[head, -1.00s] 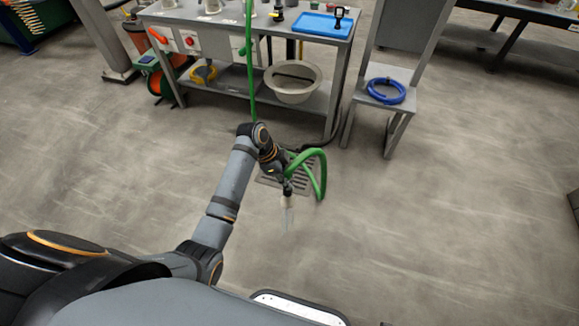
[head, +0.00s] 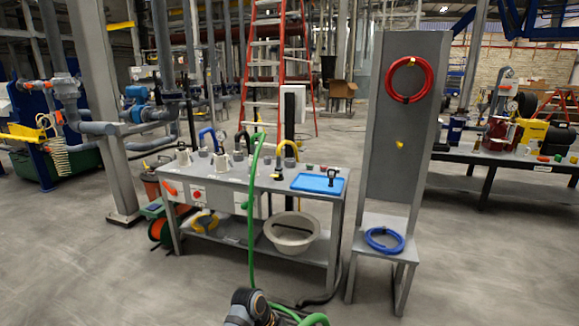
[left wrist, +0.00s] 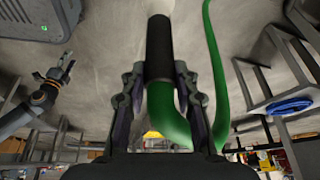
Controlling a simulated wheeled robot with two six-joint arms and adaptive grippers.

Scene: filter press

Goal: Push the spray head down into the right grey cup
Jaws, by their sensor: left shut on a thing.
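My left gripper (left wrist: 160,105) is shut on the black grip of the spray head (left wrist: 159,48), at the end of the green hose (left wrist: 168,115). A pale part shows beyond the grip at the picture's top. In the head view the gripper is below the frame, well in front of the bench (head: 245,178); only my left arm shows at the bottom. Small grey cups stand along the bench top, one (head: 278,173) near its right part; I cannot tell which is the right grey cup. My right gripper (left wrist: 54,72) appears open and empty in the left wrist view.
A blue tray (head: 307,183) with a black tool (head: 331,176) lies at the bench's right end. A large pale basin (head: 292,236) sits on the lower shelf. A grey stand (head: 403,130) with red and blue hose coils is to the right. The floor before the bench is open.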

